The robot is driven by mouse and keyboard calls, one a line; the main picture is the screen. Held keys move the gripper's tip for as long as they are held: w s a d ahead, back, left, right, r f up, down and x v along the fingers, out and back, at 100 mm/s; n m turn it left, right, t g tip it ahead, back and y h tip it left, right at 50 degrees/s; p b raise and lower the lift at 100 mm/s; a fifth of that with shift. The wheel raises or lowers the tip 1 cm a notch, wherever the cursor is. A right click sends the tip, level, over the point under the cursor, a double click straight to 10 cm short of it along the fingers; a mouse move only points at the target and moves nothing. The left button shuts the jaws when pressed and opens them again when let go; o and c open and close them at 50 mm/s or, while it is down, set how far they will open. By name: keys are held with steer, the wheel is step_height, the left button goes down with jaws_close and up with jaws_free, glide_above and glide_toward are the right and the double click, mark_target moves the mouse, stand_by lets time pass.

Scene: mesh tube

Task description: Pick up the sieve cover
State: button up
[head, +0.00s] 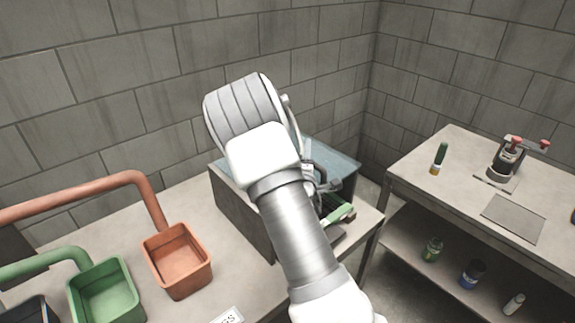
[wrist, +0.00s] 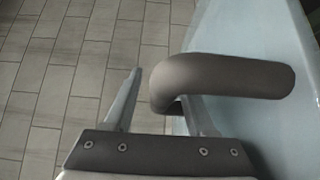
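The sieve cover appears to be the light blue panel (head: 340,158) on top of the grey box at the table's back right corner. It also fills the right side of the wrist view (wrist: 250,32), with a thick, dark grey bent handle (wrist: 225,76) on it. My gripper (wrist: 160,88) is open at this handle. The handle's bent end lies between the two fingers and its bar crosses in front of the right finger, hiding that fingertip. I cannot tell whether a finger touches it. In the head view my arm hides much of the box and cover.
The grey box (head: 238,212) stands on the left table. An orange bin (head: 178,262) and a green bin (head: 105,294) stand left of it under pipes. A green-and-white item (head: 340,214) lies at the box's right. A second table (head: 440,165) stands at right, beyond a gap.

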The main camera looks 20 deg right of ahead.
jaws_close()
stand_by(1.1)
steer(key=shift+r, duration=0.15)
